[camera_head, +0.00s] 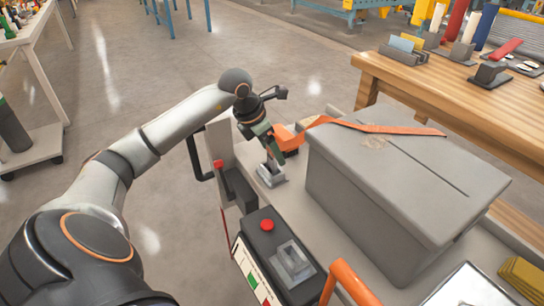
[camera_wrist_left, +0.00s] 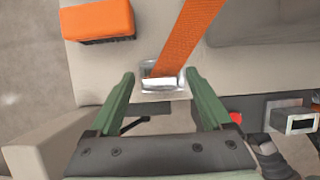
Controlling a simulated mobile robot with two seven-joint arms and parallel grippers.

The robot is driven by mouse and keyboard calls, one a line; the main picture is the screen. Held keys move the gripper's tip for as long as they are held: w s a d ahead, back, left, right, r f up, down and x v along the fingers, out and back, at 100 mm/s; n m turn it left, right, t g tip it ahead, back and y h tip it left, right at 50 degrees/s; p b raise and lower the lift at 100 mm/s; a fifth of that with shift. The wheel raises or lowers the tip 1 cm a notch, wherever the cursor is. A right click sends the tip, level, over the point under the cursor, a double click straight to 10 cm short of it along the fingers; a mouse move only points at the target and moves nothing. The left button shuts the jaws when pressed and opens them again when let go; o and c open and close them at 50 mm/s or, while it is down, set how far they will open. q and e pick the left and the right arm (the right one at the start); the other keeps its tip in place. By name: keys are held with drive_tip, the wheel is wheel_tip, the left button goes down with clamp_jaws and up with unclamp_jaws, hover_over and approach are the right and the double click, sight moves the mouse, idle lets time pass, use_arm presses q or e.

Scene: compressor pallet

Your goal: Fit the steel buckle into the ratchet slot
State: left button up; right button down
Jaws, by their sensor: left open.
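The steel buckle (camera_head: 270,174) stands on the pale deck beside the large grey box. It also shows in the left wrist view (camera_wrist_left: 160,83), bright and shiny, at the end of an orange strap (camera_wrist_left: 186,40). My left gripper (camera_head: 272,152) is above the buckle, fingers pointing down. In the left wrist view the green fingers of my left gripper (camera_wrist_left: 158,76) are wide apart, one on each side of the buckle, with gaps showing. The ratchet slot (camera_head: 291,260) is a grey metal frame on a dark unit nearer me; it also shows in the left wrist view (camera_wrist_left: 294,121).
The grey box (camera_head: 390,190) stands right of the gripper, with the strap across its top. An orange block (camera_wrist_left: 97,18) lies near the buckle. A red button (camera_head: 267,225) and an orange handle (camera_head: 350,282) flank the ratchet. A wooden bench (camera_head: 430,90) stands behind.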

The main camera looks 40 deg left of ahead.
use_arm(q)
drive_tip(key=shift+w+f, duration=0.15)
drive_tip(key=shift+f, duration=0.2)
clamp_jaws()
idle(0.4)
